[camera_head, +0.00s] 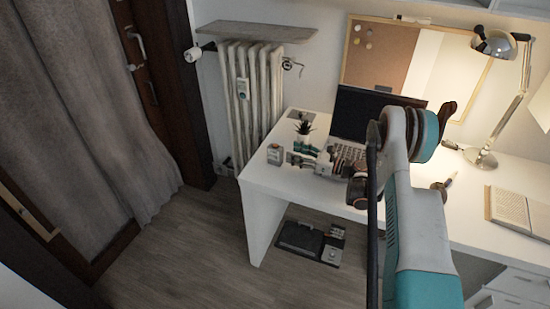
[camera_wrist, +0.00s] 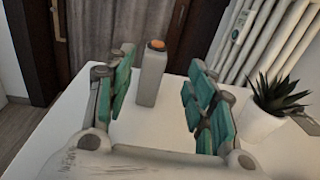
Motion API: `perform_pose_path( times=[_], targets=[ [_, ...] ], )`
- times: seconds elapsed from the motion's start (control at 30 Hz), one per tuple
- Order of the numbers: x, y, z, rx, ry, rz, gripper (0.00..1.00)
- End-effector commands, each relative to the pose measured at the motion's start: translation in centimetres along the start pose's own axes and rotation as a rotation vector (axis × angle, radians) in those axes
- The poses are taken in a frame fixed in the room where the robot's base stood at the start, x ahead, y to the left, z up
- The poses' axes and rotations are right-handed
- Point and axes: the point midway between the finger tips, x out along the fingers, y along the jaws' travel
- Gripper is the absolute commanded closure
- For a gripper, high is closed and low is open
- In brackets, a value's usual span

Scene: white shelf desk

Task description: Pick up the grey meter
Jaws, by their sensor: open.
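The grey meter (camera_wrist: 151,78) stands upright on the white desk, a narrow grey box with an orange round part on top. In the head view it is the small grey object (camera_head: 274,155) near the desk's left corner. My gripper (camera_wrist: 160,88) is open, with teal finger pads on either side in the wrist view. The meter shows between the fingers, towards their far end, with visible gaps on both sides. In the head view my gripper (camera_head: 300,154) is to the right of the meter, low over the desk, and apart from it.
A potted plant (camera_wrist: 264,112) stands close to the right finger; the head view shows it behind my gripper (camera_head: 304,128). An open laptop (camera_head: 372,112) is behind my arm. The white desk (camera_head: 262,180) ends just left of the meter. A radiator (camera_head: 250,88) stands behind.

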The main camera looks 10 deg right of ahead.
Motion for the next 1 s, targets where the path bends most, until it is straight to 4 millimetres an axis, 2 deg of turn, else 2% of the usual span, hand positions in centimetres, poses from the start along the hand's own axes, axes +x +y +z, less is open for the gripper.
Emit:
perform_pose_path(
  times=[0.03, 0.13, 0.47, 0.77, 1.0],
  targets=[
    [1.0, 0.1, -0.2, 0.0, 0.0, 0.001, 0.5],
    [2.5, 0.1, -0.1, -0.001, 0.0, 0.002, 0.5],
    [4.5, 0.2, 0.0, -0.001, 0.001, 0.001, 0.5],
    [8.5, 0.7, 0.1, -0.001, 0.001, 0.001, 0.5],
    [8.8, 0.6, 0.4, -0.001, 0.001, -0.001, 0.5]
  ],
)
